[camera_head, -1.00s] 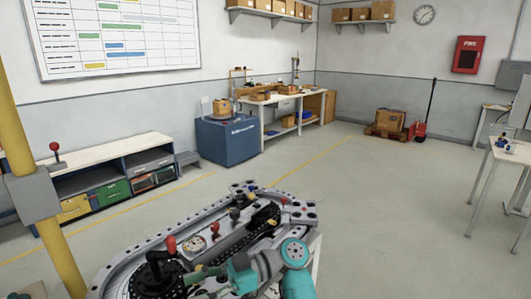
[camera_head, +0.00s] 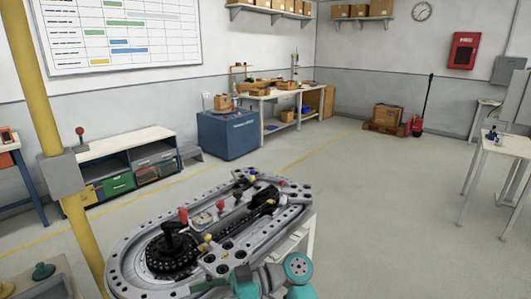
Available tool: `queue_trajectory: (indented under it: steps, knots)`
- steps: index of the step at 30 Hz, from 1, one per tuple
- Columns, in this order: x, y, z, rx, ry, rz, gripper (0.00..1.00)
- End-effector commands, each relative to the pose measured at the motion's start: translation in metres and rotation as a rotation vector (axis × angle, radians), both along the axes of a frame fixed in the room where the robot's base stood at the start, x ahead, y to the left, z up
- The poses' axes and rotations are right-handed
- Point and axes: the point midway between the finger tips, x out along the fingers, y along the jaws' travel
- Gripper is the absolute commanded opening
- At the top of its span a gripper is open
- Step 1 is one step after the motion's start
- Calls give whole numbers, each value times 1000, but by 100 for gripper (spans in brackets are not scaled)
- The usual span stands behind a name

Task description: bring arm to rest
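My arm (camera_head: 298,267), with teal joints and grey links, shows at the bottom centre in front of the ring track (camera_head: 125,245). Its far end runs left to a green-grey part low in the picture, near the track's front edge. The fingers are too small and cut off to make out, so I cannot tell whether they are open or hold anything. The grey oval track carries a black knobbed piece (camera_head: 173,240) at its left end, a red knob (camera_head: 183,215) and several small coloured pieces.
A yellow post (camera_head: 45,110) with a grey box stands close on the left. A table corner with a green knob (camera_head: 43,271) is at bottom left. A low shelf unit (camera_head: 120,145), blue cabinet (camera_head: 227,135) and workbench line the back. The floor (camera_head: 390,220) to the right is clear.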

Motion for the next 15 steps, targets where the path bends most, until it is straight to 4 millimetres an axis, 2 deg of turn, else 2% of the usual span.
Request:
queue_trajectory:
  steps: [8,11,15]
  knots:
    - [-6,-7,-58,-69,110,-161,51]
    - [-10,-14,-88,-104,166,-251,51]
    - [-22,-30,-141,-167,260,-419,51]
